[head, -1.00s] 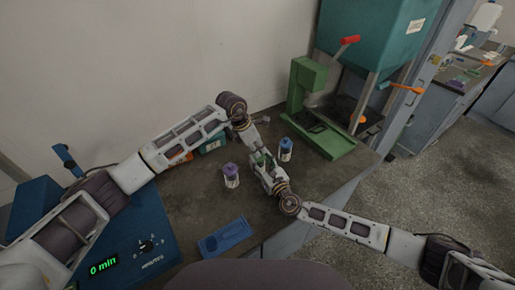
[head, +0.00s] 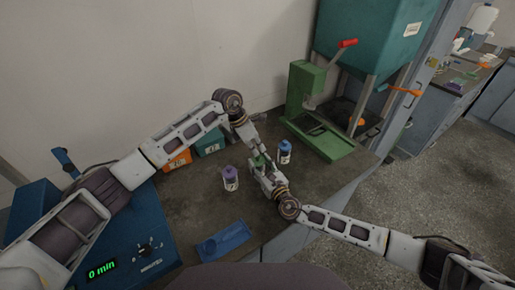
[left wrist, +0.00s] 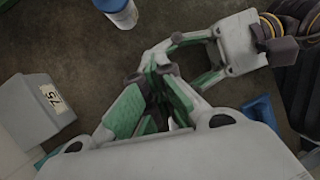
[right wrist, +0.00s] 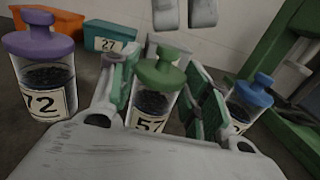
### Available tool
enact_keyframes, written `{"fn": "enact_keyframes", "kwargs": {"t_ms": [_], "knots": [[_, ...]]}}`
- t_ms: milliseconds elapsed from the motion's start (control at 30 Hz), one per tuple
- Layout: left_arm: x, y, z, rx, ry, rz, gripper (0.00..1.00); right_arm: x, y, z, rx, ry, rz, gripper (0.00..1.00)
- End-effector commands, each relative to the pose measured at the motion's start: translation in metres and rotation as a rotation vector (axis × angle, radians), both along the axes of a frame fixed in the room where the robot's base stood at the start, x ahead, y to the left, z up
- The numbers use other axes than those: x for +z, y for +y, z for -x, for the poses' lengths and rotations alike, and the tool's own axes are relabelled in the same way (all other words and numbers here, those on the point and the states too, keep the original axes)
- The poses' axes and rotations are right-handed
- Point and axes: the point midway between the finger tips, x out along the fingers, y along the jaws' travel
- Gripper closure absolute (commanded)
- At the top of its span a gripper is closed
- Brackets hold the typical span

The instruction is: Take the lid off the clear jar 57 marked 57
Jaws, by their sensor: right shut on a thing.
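The clear jar 57 (right wrist: 150,107) has a green lid (right wrist: 162,70) with a round knob and dark contents. It stands upright in the right wrist view. My right gripper (right wrist: 166,88) is shut on the jar's body, one finger at each side. The lid is on the jar. My left gripper (right wrist: 184,14) is just above the knob, its two fingertips apart with a gap between them. In the left wrist view its green-padded fingers (left wrist: 152,76) reach toward my right gripper. In the head view, the grippers mostly hide the jar.
A purple-lidded jar 72 (right wrist: 46,88) stands left of jar 57, a blue-lidded jar (right wrist: 246,100) right. Orange (head: 177,160) and teal (head: 209,143) bins stand behind. A blue tray (head: 223,240) lies in front; a green press (head: 318,125) stands at the back right.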

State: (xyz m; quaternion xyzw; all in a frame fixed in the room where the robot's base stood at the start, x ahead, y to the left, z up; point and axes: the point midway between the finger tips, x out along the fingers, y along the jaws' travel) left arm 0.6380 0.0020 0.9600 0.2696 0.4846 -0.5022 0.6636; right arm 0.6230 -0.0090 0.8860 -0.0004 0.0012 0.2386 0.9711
Motion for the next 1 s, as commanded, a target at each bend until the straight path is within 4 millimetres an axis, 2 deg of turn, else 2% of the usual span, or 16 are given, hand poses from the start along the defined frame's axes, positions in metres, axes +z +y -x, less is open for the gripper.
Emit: {"fn": "enact_keyframes", "kwargs": {"t_ms": [1000], "knots": [[0.011,0.001,0.000,0.056,-0.118,-0.054,1.00,0.001,0.000,-0.001,-0.001,-0.002,-0.001,0.96]]}}
